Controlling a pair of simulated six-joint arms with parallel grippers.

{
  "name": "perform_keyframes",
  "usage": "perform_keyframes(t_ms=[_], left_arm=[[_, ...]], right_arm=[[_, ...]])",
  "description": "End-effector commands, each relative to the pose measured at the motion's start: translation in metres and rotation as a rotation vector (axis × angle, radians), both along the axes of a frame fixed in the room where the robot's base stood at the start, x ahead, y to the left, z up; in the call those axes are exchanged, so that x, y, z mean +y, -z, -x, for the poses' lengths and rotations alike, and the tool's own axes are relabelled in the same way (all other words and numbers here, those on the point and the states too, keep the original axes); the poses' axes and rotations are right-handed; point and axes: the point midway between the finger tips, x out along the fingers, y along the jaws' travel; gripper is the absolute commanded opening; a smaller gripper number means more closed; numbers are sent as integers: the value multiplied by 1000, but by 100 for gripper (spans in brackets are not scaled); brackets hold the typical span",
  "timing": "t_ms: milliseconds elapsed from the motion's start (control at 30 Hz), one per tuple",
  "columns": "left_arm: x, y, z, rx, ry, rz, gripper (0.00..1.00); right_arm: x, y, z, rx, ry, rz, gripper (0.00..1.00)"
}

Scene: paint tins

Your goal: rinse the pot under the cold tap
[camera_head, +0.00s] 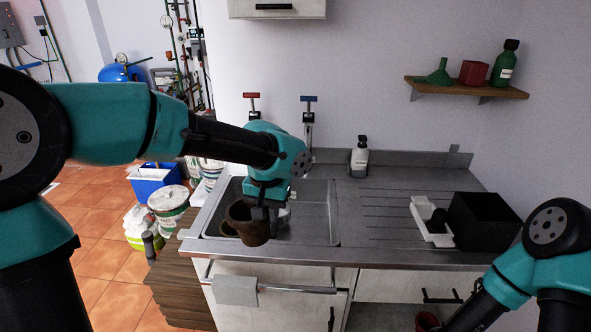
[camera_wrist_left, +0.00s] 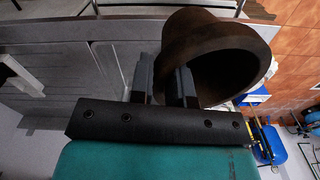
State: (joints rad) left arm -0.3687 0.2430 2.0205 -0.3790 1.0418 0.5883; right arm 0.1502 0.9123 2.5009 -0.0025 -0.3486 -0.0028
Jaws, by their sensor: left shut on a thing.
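The brown pot (camera_head: 247,222) is held by my left gripper (camera_head: 268,206), over the front left part of the sink (camera_head: 312,222). In the left wrist view, my gripper's fingers (camera_wrist_left: 165,75) meet the pot's rim (camera_wrist_left: 215,32), and the pot's dark hollow shows. The tap with the blue handle (camera_head: 309,99) stands behind the sink, right of the tap with the red handle (camera_head: 252,96). My left wrist hides the lower part of the red one. No water is seen running. My right arm shows at lower right, but its gripper is not visible.
A white bottle (camera_head: 360,157) stands at the back of the counter. A black box (camera_head: 483,222) and a white tray (camera_head: 431,223) stand on the right. A grey cloth (camera_head: 236,291) hangs on the front rail (camera_head: 297,289). The ribbed drainboard (camera_head: 385,205) is mostly clear.

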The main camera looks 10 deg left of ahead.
Motion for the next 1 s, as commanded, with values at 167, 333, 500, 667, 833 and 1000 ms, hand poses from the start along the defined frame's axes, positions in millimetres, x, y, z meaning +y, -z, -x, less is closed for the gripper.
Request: perform_keyframes(t_ms=[167, 333, 500, 667, 833, 1000], left_arm=[[0, 0, 0, 0, 0, 0, 0], [0, -2, 2, -1, 0, 0, 0], [-3, -10, 12, -1, 1, 0, 0], [-5, -18, 21, -1, 0, 1, 0], [-7, -26, 31, -2, 1, 1, 0], [-9, -34, 41, -1, 1, 0, 0]], right_arm=[[0, 0, 0, 0, 0, 0, 94], [0, 0, 0, 0, 0, 0, 94], [0, 0, 0, 0, 0, 0, 94], [0, 0, 0, 0, 0, 0, 94], [0, 0, 0, 0, 0, 0, 94], [0, 0, 0, 0, 0, 0, 94]])
